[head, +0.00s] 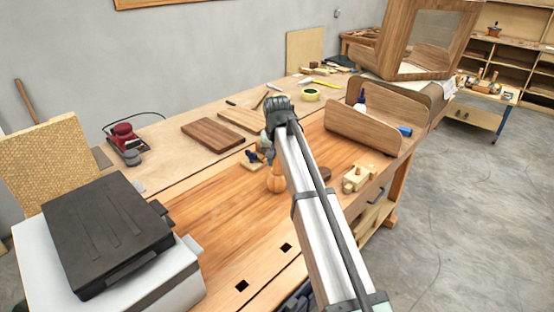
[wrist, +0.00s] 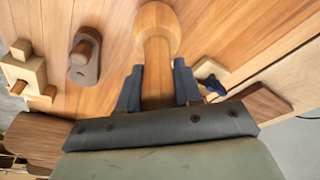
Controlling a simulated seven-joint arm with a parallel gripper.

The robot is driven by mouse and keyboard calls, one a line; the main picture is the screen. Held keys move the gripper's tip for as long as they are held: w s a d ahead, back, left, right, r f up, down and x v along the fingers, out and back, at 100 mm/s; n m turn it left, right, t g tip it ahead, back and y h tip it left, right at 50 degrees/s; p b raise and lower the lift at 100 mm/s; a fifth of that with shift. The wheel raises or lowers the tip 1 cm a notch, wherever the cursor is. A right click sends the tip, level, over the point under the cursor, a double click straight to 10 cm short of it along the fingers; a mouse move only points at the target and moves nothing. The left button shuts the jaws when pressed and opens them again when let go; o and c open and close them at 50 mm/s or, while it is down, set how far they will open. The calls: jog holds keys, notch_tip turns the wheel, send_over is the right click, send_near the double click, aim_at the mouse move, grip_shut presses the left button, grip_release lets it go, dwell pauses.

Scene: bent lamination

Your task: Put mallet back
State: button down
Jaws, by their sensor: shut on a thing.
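The mallet is pale turned wood with a rounded head. Its head (head: 275,182) shows below my gripper (head: 268,148) in the head view, low over or on the bench top; I cannot tell whether it touches. In the wrist view the mallet's handle (wrist: 157,72) lies between the two dark fingers of my gripper (wrist: 158,88), which is shut on it. The rounded head points away from the gripper, toward the top of that view. My arm hides part of the bench to the right of the mallet in the head view.
The wooden workbench (head: 215,215) has clear room left of the mallet. A small blue-handled tool (head: 252,160) stands close by on its left. A pale wooden block tool (head: 357,178) and a curved wooden holder (head: 365,125) are to the right. Dark boards (head: 212,135) lie behind.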

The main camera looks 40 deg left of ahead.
aim_at(277, 177)
jog(key=c, duration=0.8)
grip_release()
jog(key=shift+f, duration=0.1)
jog(key=shift+o, duration=0.2)
jog(key=v, duration=1.2)
